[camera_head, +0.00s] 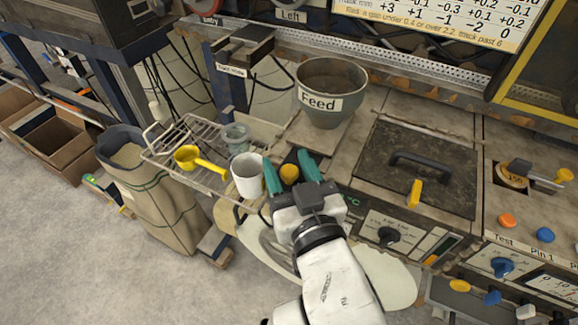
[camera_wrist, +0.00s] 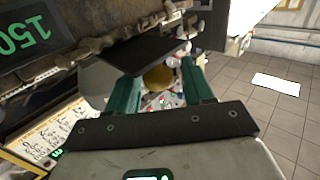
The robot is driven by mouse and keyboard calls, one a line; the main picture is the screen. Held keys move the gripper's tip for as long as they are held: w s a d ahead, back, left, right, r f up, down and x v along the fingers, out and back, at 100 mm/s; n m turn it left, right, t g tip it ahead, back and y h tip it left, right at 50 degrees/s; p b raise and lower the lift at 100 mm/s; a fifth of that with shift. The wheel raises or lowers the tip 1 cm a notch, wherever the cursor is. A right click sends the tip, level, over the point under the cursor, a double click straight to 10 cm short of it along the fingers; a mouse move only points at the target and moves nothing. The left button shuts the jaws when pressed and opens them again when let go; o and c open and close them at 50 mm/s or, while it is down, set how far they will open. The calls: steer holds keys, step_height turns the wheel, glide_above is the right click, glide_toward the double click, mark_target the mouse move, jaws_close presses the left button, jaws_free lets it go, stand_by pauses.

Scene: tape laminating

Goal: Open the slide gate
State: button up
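The Feed hopper (camera_head: 331,92) is a grey-green bowl standing on a flat plate at the back of the machine. A yellow round knob (camera_head: 289,173) shows in front of it, seemingly the slide gate's handle. In the wrist view the knob (camera_wrist: 158,77) lies below the edge of a dark flat plate (camera_wrist: 146,50). My gripper (camera_head: 288,166) has its two teal fingers spread on either side of the knob. In the wrist view the fingers (camera_wrist: 159,84) appear apart from it, with gaps. How far the gate stands open cannot be told.
A white cup (camera_head: 247,176), a yellow scoop (camera_head: 200,161) and a grey cup (camera_head: 236,138) are on a wire rack (camera_head: 172,152) at left. A dark lid with a black handle (camera_head: 420,164) is to the right.

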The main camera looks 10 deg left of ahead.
steer(key=shift+s, duration=0.1)
steer(key=shift+s+d+f, duration=0.15)
steer(key=shift+s+d, duration=0.05)
steer(key=shift+s, duration=0.1)
steer(key=b+v, duration=0.2)
steer(key=v, duration=0.8)
